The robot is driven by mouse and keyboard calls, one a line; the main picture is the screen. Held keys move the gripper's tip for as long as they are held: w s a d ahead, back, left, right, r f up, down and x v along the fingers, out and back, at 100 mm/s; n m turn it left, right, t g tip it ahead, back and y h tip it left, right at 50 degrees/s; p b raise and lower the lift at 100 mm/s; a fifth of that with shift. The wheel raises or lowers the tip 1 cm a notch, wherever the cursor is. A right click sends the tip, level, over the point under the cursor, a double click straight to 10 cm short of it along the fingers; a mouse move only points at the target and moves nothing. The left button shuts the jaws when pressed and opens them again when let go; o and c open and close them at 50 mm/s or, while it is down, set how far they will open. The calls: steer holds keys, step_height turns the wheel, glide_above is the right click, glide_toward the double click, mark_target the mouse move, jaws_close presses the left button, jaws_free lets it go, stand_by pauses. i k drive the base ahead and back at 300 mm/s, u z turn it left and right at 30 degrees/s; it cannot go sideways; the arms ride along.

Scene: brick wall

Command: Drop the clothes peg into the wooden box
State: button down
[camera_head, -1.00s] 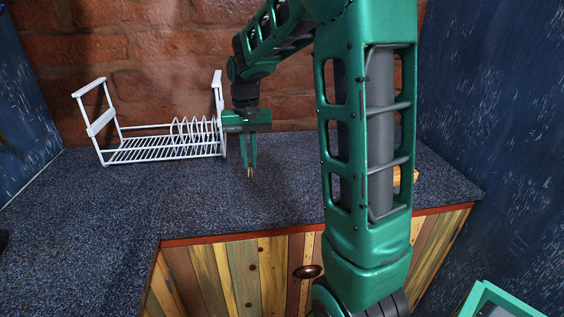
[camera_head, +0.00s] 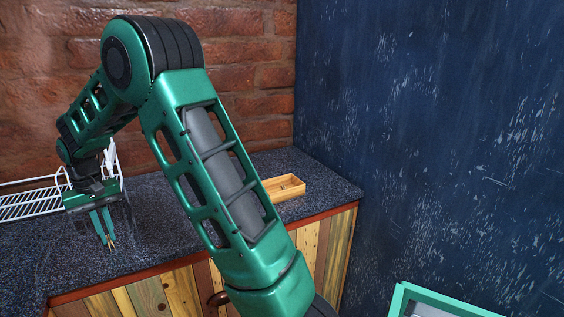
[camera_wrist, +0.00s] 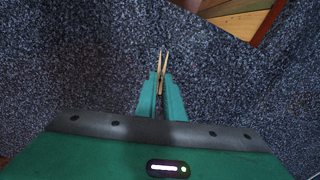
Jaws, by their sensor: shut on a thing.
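The clothes peg (camera_wrist: 162,62) is a small pale wooden peg, held between the fingertips of my gripper (camera_wrist: 161,80) in the wrist view. In the head view the peg (camera_head: 111,244) shows as a small tan tip below my gripper (camera_head: 106,230), which is above the dark speckled counter. The wooden box (camera_head: 287,187) is a shallow, light-coloured open box on the counter at the right, near the blue wall. My gripper is well to the left of it. My arm hides part of the box's left side.
A white dish rack (camera_head: 28,204) stands on the counter at the left, beside and behind my gripper. My forearm crosses the middle of the head view. The counter (camera_head: 165,245) between gripper and box looks clear where it shows. Wooden cabinet doors (camera_head: 165,296) are below.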

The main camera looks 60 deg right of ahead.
mark_target(283, 189)
steer(key=z, duration=0.1)
steer(key=k, duration=0.15)
steer(key=z, duration=0.65)
steer(key=i, duration=0.7)
steer(key=u, duration=0.15)
